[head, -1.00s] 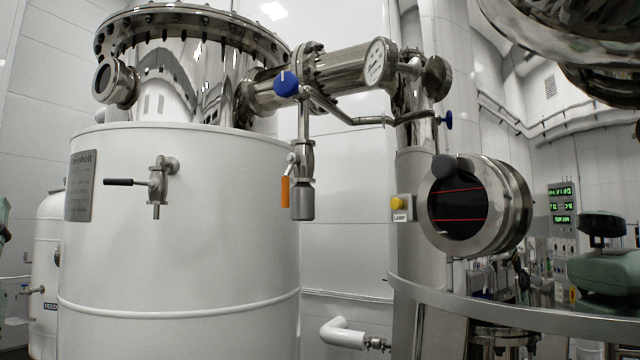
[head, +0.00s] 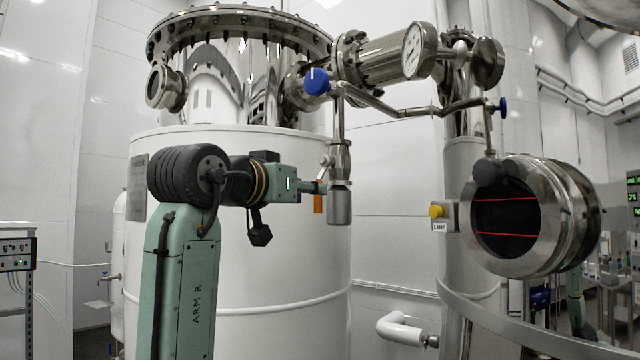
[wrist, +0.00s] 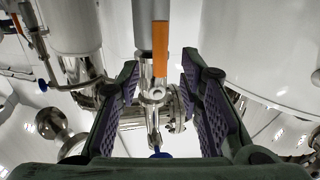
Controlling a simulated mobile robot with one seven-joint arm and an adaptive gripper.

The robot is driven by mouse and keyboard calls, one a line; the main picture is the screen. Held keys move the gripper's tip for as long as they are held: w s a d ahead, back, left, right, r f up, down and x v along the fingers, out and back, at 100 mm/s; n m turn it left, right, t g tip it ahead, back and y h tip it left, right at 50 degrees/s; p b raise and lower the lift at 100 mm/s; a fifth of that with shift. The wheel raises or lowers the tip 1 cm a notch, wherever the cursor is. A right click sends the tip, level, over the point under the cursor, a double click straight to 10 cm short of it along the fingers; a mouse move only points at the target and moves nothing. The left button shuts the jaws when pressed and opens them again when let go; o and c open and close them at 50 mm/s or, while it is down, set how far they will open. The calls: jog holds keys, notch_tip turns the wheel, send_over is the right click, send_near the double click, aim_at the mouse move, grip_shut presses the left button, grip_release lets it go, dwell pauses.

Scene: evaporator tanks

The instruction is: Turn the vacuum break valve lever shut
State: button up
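The orange lever (head: 318,204) hangs straight down beside the small steel valve and its grey cylindrical end (head: 340,205), under the pipe with the blue knob (head: 317,82). My gripper (head: 318,187) reaches in from the left at the lever's height and hides part of it. In the wrist view the orange lever (wrist: 160,48) appears upright, in line with the gap between my two open fingers (wrist: 160,72). The lever shows just past the fingertips, with clear space on both sides. I cannot tell whether any finger touches it.
The white tank (head: 270,280) stands close behind my arm. A steel pipe with a gauge (head: 419,50) runs above. A round sight glass (head: 507,222) and a yellow lamp button (head: 437,210) are at the right. Free air lies below the valve.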

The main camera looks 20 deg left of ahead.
jog(key=w, duration=0.1)
jog(key=w+p, duration=0.1)
jog(key=w, duration=0.3)
jog(key=shift+w+d, duration=0.1)
jog(key=shift+d, duration=0.3)
jog(key=shift+c, duration=0.6)
grip_shut()
